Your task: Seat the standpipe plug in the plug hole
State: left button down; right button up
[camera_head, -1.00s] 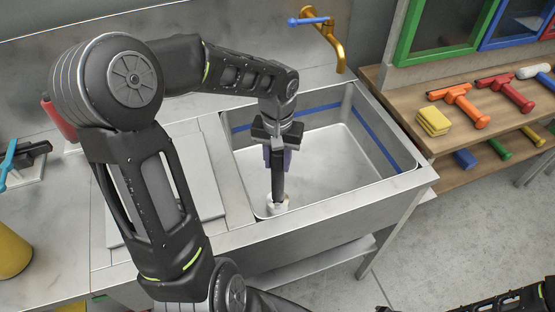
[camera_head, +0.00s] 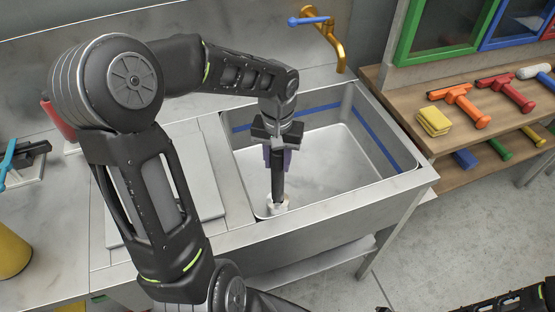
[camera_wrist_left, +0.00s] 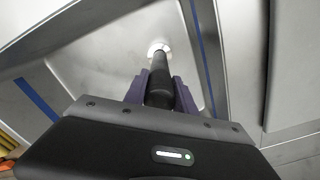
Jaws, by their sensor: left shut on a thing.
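The standpipe plug (camera_head: 277,186) is a dark upright tube with a pale lower end, inside the steel sink basin (camera_head: 330,165). My left gripper (camera_head: 278,160) is shut on its upper part, with purple finger pads on either side. In the left wrist view the dark plug (camera_wrist_left: 159,80) runs away from the gripper (camera_wrist_left: 158,95) toward a whitish ring (camera_wrist_left: 159,48) at the basin floor. The lower end stands at the ring near the basin's front left. The plug hole itself is hidden, so I cannot tell how deep the plug sits. Only part of my right arm shows at the bottom right.
A brass tap (camera_head: 335,45) with a blue handle is behind the basin. A wooden shelf (camera_head: 470,135) at the right holds a yellow sponge (camera_head: 433,121) and coloured squeegees. The basin's right part is clear. A yellow cylinder (camera_head: 12,252) stands at the left.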

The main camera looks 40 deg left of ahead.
aim_at(277, 170)
pick_arm(q)
jog(key=shift+f+b, duration=1.6)
jog(key=shift+f, duration=0.25)
jog(key=c, duration=0.9)
grip_release()
jog(key=shift+c, duration=0.2)
notch_tip(277, 170, up, 8)
jog(key=shift+f, duration=0.1)
